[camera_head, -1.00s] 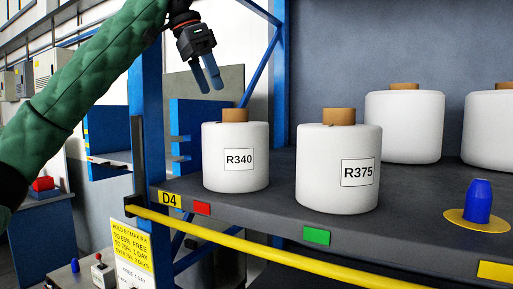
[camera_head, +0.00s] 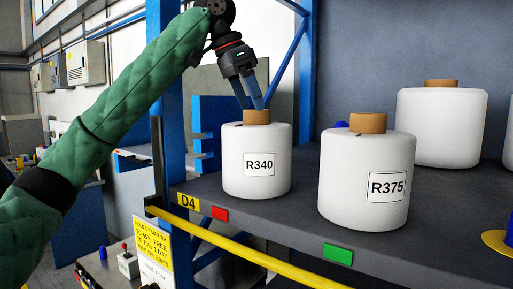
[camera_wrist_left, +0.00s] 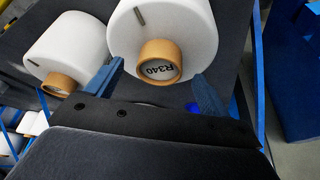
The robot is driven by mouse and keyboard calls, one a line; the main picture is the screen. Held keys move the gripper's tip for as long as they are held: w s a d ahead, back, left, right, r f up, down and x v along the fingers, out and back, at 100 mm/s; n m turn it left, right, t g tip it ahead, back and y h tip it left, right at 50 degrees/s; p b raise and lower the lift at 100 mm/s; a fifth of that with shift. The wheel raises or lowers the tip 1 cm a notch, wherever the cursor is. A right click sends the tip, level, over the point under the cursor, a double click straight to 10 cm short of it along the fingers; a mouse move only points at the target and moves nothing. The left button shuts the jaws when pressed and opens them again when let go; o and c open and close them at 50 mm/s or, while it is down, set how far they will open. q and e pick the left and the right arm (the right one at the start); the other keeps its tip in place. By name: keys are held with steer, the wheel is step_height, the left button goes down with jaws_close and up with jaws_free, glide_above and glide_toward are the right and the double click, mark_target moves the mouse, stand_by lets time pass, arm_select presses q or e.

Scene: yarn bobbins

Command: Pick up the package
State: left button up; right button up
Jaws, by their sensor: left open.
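A white yarn bobbin labelled R340 (camera_head: 256,178) stands upright on the dark shelf, with a brown core (camera_head: 257,117) sticking up from its top. My left gripper (camera_head: 255,104) is just above that core, its blue fingers pointing down. In the left wrist view the R340 core (camera_wrist_left: 160,62) lies between the two spread fingers (camera_wrist_left: 157,85), and the gripper is open and empty. Whether a finger touches the core I cannot tell. A second bobbin, labelled R375 (camera_head: 360,205), stands to the right. My right gripper is not in view.
More white bobbins (camera_head: 440,125) stand farther back on the shelf (camera_head: 290,225). A yellow rail (camera_head: 240,248) runs along its front, and a blue post (camera_head: 165,100) rises at its left end. A yellow disc (camera_head: 495,243) lies at the right.

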arm_select(q)
steer(key=shift+p+x, duration=0.6)
steer(key=shift+x, duration=0.95)
steer(key=shift+r, duration=0.1)
steer(key=shift+c, duration=0.7)
steer(key=c, duration=0.3)
steer(key=shift+r, duration=0.1)
jaws_close()
